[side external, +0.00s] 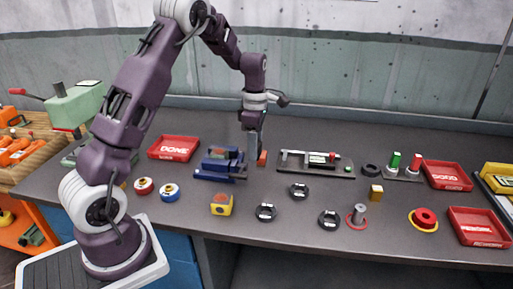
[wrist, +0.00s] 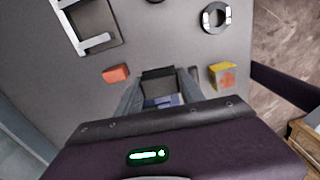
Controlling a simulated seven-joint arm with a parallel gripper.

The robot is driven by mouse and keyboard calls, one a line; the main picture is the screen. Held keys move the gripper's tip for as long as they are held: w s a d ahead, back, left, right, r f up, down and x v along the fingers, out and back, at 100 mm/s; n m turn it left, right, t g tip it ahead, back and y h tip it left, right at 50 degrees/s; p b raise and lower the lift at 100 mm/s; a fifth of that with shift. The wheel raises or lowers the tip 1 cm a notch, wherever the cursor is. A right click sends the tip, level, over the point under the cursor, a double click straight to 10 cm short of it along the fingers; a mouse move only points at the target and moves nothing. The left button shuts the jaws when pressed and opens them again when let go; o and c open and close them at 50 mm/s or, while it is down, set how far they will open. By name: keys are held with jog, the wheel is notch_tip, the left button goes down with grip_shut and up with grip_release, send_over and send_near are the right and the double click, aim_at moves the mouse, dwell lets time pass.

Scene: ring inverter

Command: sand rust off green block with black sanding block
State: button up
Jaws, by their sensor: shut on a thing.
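My gripper (side external: 254,150) points down just right of the blue vise (side external: 212,168) in the side view. In the wrist view my gripper (wrist: 159,86) is shut on the black sanding block (wrist: 158,73), which sits between its two fingers. Part of the blue vise shows between the fingers in the wrist view (wrist: 163,101). The green block (side external: 222,154) appears to be in the vise, with reddish-brown patches, small and hard to make out. The green block cannot be made out in the wrist view, and the sanding block is not clear in the side view.
An orange-red block (side external: 262,157) stands close right of my gripper. A yellow cube (side external: 221,205) is in front of the vise. A red DONE tray (side external: 173,148) is left, and a fixture plate (side external: 315,164) right. Black rings (side external: 299,191) lie in front.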

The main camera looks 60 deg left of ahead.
jog(key=s+a+r+m, duration=0.2)
jog(key=s+a+m, duration=0.1)
jog(key=a+m, duration=0.3)
notch_tip(320, 180, up, 2)
jog(key=m, duration=1.1)
send_over(217, 155)
jog(key=shift+s+d+f, duration=0.1)
jog(key=shift+s+f, duration=0.05)
jog(key=shift+f, duration=1.45)
jog(key=shift+s+d+f, duration=0.1)
jog(key=shift+f, duration=1.5)
jog(key=shift+w+a+f, duration=0.15)
jog(key=shift+f, duration=0.25)
jog(key=shift+w+a+f, duration=0.1)
jog(key=shift+w+f, duration=0.05)
jog(key=shift+f, duration=0.2)
jog(key=shift+c, duration=1.3)
jog(key=shift+w+a+f, duration=0.1)
jog(key=shift+w+a, duration=1.75)
jog(key=shift+s+d, duration=2.15)
jog(key=shift+w+a, duration=2.15)
jog(key=shift+s+d, duration=2.15)
notch_tip(217, 155, up, 8)
jog(key=shift+r, duration=0.2)
